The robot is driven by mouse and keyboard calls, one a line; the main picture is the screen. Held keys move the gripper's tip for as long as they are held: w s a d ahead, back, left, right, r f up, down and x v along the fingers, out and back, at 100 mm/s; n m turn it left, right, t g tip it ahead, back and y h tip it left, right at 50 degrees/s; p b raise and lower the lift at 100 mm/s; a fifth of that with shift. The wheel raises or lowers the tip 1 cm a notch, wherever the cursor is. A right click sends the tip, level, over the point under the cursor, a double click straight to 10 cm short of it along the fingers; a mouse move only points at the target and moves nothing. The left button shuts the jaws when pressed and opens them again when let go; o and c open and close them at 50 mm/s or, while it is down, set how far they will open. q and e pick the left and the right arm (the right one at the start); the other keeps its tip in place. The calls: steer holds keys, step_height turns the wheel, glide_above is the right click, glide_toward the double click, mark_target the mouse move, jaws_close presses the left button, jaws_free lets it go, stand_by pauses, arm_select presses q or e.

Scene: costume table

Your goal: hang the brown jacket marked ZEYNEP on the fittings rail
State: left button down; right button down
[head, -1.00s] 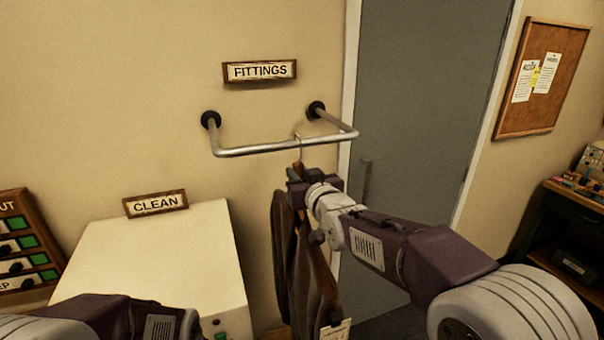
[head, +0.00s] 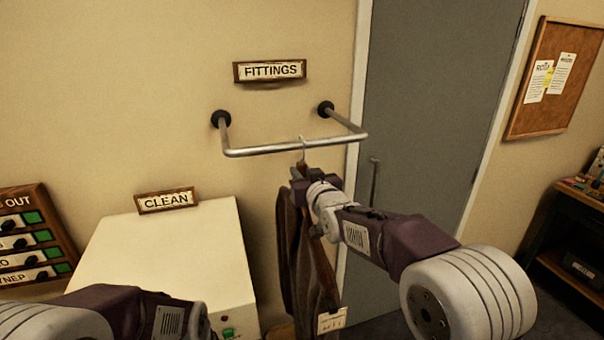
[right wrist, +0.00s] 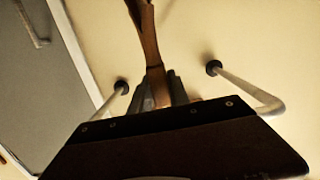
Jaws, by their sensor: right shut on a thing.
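The brown jacket (head: 299,255) hangs upright on a wooden hanger in front of the wall, with a paper tag (head: 331,321) low on it; I cannot read its name. My right gripper (head: 303,184) is shut on the hanger, just under its hook. The hanger's wood (right wrist: 150,45) shows between the fingers in the right wrist view. The metal fittings rail (head: 260,151) juts from the wall under the FITTINGS sign (head: 270,71). The hook's top (head: 303,141) overlaps the rail's front bar; I cannot tell whether it rests on it. My left gripper is out of view.
A pale cabinet (head: 150,250) with a CLEAN sign (head: 166,200) stands below left of the rail. A wooden board (head: 30,235) with green switches is at far left. A grey door (head: 430,110) stands right of the rail, and a dark shelf (head: 570,235) at far right.

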steer(key=shift+r, duration=0.25)
steer(key=c, duration=1.2)
jaws_free()
steer(key=shift+o, duration=0.2)
steer(key=shift+s, duration=0.1)
